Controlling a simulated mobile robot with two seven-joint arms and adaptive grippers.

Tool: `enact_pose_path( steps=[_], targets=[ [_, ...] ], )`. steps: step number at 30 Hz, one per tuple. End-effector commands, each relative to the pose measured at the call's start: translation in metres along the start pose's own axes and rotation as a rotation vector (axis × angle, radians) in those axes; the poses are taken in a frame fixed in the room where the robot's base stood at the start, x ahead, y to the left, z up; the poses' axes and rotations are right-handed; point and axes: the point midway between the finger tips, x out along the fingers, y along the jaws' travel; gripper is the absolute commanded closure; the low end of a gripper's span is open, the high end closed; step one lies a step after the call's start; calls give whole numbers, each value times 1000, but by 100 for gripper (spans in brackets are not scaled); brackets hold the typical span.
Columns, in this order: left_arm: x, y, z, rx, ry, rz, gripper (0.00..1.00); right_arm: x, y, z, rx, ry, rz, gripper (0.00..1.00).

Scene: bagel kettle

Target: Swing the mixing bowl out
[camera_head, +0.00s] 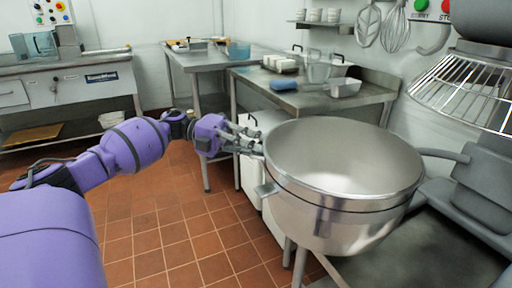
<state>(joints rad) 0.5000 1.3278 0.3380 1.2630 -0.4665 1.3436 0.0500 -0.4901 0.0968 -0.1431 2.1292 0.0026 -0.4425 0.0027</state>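The steel mixing bowl (343,205) is large, upright and looks empty inside. It stands in the right half of the head view, in front of the grey mixer (487,180), whose cradle arm reaches its right side. My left arm comes in from the left, and its gripper (258,146) is at the bowl's left rim, just above a small side bracket (266,190). The fingers look spread. I cannot tell if they touch the rim. My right gripper is not in view.
A wire guard (467,88) hangs from the mixer head at the upper right. A steel table (300,98) with a blue sponge (284,84) and containers stands behind the bowl. The tiled floor (165,235) left of the bowl is clear.

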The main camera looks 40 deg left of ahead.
Motion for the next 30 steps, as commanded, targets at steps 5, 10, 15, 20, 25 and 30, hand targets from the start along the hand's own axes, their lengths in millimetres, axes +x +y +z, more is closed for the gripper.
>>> enact_pose_path(
  steps=[5, 10, 15, 20, 25, 30],
  targets=[
    [0, 1, 0, 0, 1, 0, 72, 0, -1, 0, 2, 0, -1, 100],
    [0, -1, 0, 3, 1, -3, 72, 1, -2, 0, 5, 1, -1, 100],
    [-11, -1, 0, 3, 1, -3, 72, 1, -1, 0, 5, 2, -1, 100],
    [-42, -1, 1, 3, -2, -1, 72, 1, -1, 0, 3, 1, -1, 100],
    [-79, -1, 1, 2, -3, -3, 72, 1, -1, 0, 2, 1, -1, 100],
    [-106, -1, 1, 2, -1, -1, 72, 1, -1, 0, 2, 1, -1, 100]
  ],
)
